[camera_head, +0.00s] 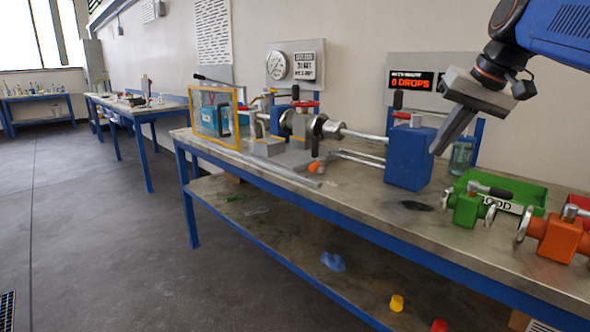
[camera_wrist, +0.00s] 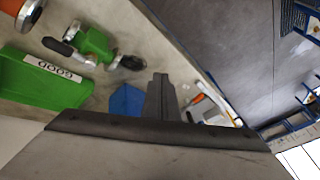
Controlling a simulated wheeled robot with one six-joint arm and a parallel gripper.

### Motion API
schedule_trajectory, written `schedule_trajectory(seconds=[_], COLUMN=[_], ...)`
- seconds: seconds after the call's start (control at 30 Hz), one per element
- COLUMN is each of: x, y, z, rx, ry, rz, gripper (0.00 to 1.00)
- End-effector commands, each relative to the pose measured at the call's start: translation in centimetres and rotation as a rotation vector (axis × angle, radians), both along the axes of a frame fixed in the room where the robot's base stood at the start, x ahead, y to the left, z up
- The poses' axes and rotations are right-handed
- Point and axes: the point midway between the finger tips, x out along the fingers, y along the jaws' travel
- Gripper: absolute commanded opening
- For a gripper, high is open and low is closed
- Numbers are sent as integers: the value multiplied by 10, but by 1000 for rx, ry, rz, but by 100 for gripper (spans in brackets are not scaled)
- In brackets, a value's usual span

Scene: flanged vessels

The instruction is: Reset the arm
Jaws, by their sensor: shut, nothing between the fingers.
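My gripper (camera_head: 452,128) hangs at the upper right in the head view, on the end of my blue arm. Its fingers point down and to the left, above the bench and close to the upper right of a blue block (camera_head: 411,157) in the picture. The fingers (camera_wrist: 160,98) are together and empty. In the wrist view they point past the blue block (camera_wrist: 126,102), which is partly hidden. I cannot tell the exact gap between the fingers and the block.
The bench (camera_head: 345,200) carries a flanged pipe assembly (camera_head: 300,125), a yellow-framed shield (camera_head: 214,117), a green vessel (camera_head: 466,208), an orange vessel (camera_head: 556,238) and a green tray (camera_head: 520,190). A bottle (camera_head: 462,155) stands behind my gripper. The floor (camera_head: 100,240) at left is clear.

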Motion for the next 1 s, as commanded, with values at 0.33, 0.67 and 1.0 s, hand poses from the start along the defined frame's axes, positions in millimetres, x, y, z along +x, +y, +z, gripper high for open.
schedule_trajectory(seconds=[0.33, 0.67, 1.0], x=[-101, -189, -216], y=[20, 21, 18], z=[-138, -274, -321], rx=[-124, -240, -279], ry=[7, -8, -17], rz=[8, 55, 78], gripper=[0, 0, 0])
